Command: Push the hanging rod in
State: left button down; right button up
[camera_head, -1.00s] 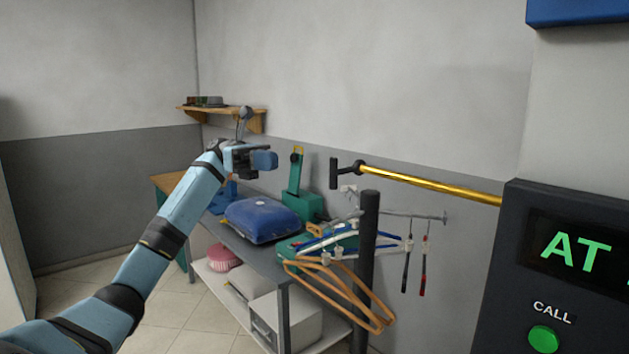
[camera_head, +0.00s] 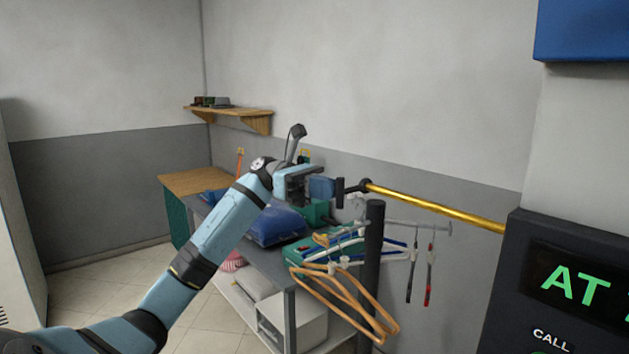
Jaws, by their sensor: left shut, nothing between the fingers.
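The hanging rod (camera_head: 435,207) is a long gold bar. It runs from a dark end piece with a flat black plate (camera_head: 341,192) at its left, to the dark panel at the right. My left gripper (camera_head: 330,188) is shut and empty. Its blue fingertips are right beside the black plate at the rod's left end, roughly in line with the rod. I cannot tell whether they touch it. My right gripper is not in view.
A dark post (camera_head: 373,240) stands below the rod, with orange and blue hangers (camera_head: 350,300) beside it. A grey work table (camera_head: 262,262) holds a blue folded bundle (camera_head: 277,226). A dark panel (camera_head: 545,285) with green letters stands at the right. A wooden shelf (camera_head: 240,117) is on the wall.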

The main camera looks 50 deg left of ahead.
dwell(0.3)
pick_arm(q)
jog(key=s+d+b, duration=0.2)
jog(key=d+b, duration=0.1)
jog(key=d, duration=2.1)
jog(key=shift+d, duration=0.15)
jog(key=shift+s, duration=0.1)
jog(key=shift+f, duration=0.1)
